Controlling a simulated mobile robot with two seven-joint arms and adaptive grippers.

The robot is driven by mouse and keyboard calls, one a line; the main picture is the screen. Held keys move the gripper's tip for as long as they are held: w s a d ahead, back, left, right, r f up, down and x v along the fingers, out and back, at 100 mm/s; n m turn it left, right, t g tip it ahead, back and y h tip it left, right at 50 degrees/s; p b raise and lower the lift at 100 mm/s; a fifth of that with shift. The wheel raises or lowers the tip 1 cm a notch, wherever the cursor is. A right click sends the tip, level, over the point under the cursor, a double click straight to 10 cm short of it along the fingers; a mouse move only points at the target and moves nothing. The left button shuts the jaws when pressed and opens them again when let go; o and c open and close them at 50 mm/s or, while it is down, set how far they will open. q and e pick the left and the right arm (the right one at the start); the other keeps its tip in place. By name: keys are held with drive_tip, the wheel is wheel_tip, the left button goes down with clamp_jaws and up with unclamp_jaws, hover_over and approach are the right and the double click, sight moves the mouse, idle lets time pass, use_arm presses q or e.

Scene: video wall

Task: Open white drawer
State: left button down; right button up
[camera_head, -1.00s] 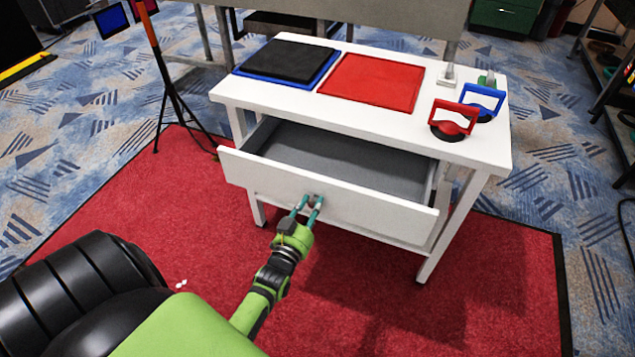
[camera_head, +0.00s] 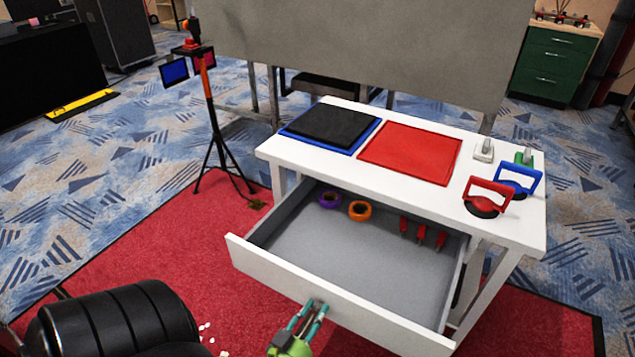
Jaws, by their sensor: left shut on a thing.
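The white drawer (camera_head: 270,276) is pulled well out of the white table (camera_head: 400,197). Its grey inside shows a purple ring (camera_head: 329,193), an orange ring (camera_head: 360,204) and several red-handled tools (camera_head: 422,231). My left gripper (camera_head: 313,312), with teal fingers, is shut on the handle at the middle of the drawer front, near the bottom of the view. The handle is mostly hidden by the fingers. My right gripper is not in view.
On the tabletop lie a black pad on a blue mat (camera_head: 293,133), a red mat (camera_head: 411,152), and red (camera_head: 491,185) and blue (camera_head: 521,172) suction lifters. A tripod stand (camera_head: 215,140) stands at the left. Red carpet lies around the table.

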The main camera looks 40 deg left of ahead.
use_arm(q)
drive_tip(key=shift+s+f, duration=0.1)
drive_tip(key=shift+f, duration=0.15)
drive_tip(key=c, duration=1.1)
unclamp_jaws()
drive_tip(key=shift+o, duration=1)
drive_tip(key=shift+r, duration=0.1)
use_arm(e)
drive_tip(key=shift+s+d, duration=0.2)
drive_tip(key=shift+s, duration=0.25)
use_arm(q)
drive_tip(key=v, duration=1.2)
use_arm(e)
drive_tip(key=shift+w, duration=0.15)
